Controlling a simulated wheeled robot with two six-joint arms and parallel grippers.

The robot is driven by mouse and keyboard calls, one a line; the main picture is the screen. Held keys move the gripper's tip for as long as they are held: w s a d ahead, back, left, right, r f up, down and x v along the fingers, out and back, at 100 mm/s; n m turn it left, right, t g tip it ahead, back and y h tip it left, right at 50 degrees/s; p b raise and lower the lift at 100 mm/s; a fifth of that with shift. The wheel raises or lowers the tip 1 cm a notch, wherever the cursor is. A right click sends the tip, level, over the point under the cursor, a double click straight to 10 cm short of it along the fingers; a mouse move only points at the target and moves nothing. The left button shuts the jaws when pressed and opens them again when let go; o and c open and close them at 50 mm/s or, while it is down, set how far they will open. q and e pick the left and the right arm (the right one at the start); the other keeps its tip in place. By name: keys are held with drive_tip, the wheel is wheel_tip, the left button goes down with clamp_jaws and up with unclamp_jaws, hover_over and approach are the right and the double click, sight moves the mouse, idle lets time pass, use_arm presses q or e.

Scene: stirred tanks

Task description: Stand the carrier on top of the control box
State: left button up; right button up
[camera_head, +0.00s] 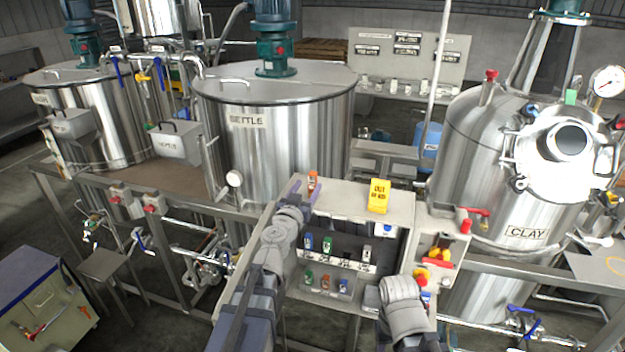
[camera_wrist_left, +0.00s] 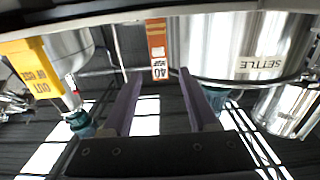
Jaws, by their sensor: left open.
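A small orange carrier (camera_head: 313,180) with a white label stands upright on the top board of the grey shelf rack (camera_head: 345,200). It also shows in the left wrist view (camera_wrist_left: 156,40), upside down, its label reading 40. My left gripper (camera_wrist_left: 160,75) is open, its purple fingers either side of the carrier's line and the carrier just beyond the tips; contact cannot be told. It also shows in the head view (camera_head: 307,188). The grey control box (camera_head: 447,240) is right of the rack, with red and yellow controls on its front. My right arm is low at the front; its gripper is hidden.
A yellow OUT sign (camera_head: 379,195) stands on the rack top between the carrier and the control box. Several small coloured pieces sit on the rack's lower shelves. The SETTLE tank (camera_head: 275,150) stands behind.

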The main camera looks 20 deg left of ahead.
use_arm(q)
drive_tip(key=s, duration=0.3)
drive_tip(key=shift+s, duration=0.15)
drive_tip(key=s+d+f+m+g+h, duration=0.3)
drive_tip(key=s+d+f+g+h, duration=0.15)
drive_tip(key=d, duration=0.65)
drive_tip(key=s+d+f+m+g+h, duration=0.35)
drive_tip(key=d+f+g, duration=0.2)
drive_tip(key=d, duration=0.55)
drive_tip(key=s+f+g+y, duration=0.5)
drive_tip(key=s+f+g, duration=0.1)
drive_tip(key=s+f, duration=0.55)
drive_tip(key=s+a+n+g+y, duration=0.2)
drive_tip(key=s+a+n+y, duration=0.1)
drive_tip(key=s+a+y, duration=0.1)
drive_tip(key=shift+s+a+f+y, duration=0.15)
drive_tip(key=shift+s+a+y, duration=0.25)
drive_tip(key=shift+s+a, duration=0.5)
